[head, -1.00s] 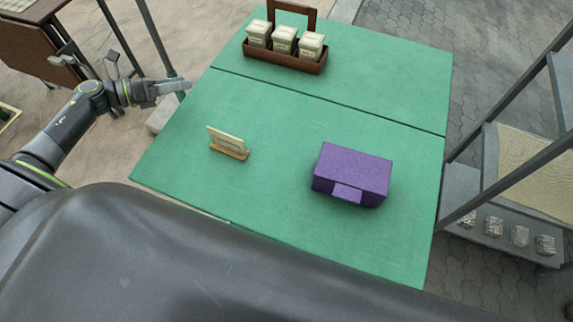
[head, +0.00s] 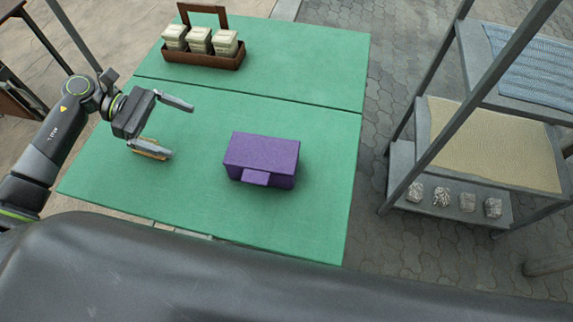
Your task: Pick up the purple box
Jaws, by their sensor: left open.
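The purple box (head: 262,153) sits closed on the green table (head: 300,227), right of my left gripper, with a small flap or latch on its front side. My left gripper (head: 168,125) is open and empty, over the left part of the table, apart from the box. Its lower finger overlaps the small card stand in the picture. My right gripper is out of view.
The small card stand (head: 153,156) is partly hidden by my left gripper. A brown wooden carrier (head: 205,58) with three pale jars stands at the back left. A shelf rack (head: 490,150) stands right of the table. The table around the box is clear.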

